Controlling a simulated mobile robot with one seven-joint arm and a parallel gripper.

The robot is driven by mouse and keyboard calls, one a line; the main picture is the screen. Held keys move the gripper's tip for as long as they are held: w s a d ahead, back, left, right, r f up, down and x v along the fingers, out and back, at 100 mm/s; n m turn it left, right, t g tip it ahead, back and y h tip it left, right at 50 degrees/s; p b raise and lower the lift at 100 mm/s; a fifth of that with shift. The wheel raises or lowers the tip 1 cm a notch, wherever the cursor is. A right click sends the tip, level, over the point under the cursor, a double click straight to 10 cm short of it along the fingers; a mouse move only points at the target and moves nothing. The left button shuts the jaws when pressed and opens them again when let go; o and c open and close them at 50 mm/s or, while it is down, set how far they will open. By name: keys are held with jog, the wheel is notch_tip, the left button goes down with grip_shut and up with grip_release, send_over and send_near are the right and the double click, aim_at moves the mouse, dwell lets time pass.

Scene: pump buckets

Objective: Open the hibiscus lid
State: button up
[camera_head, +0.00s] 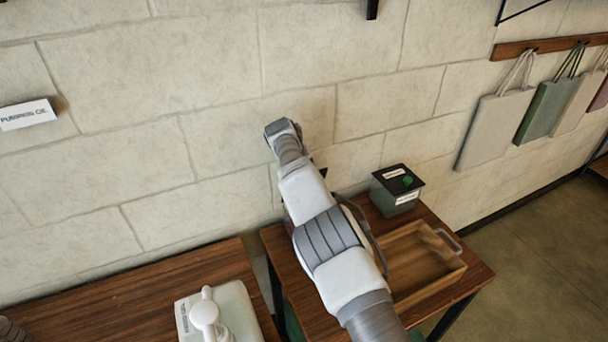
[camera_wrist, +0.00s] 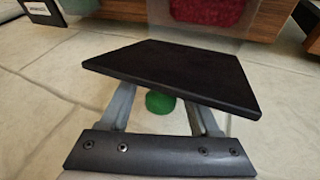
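In the wrist view a black square lid (camera_wrist: 178,73) is tilted in front of my gripper (camera_wrist: 164,112), with its flat face toward the camera. Its green knob (camera_wrist: 160,102) shows below it, between the two fingers. The fingertips are hidden behind the lid, but it appears held, clear of any box. Beyond it, an open box shows red contents (camera_wrist: 208,10), which fits hibiscus. No label on the held lid shows.
A green box (camera_head: 396,201) with a closed black lid (camera_head: 396,178) and green knob stands on the wooden table (camera_head: 468,282), right of my arm. An empty wooden tray (camera_head: 440,268) lies in front of it. A white pump container (camera_head: 222,315) is at lower left.

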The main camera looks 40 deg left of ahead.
jog(key=shift+r, duration=0.15)
jog(key=b+v, duration=0.1)
jog(key=v, duration=1.6)
jog(key=shift+r, duration=0.1)
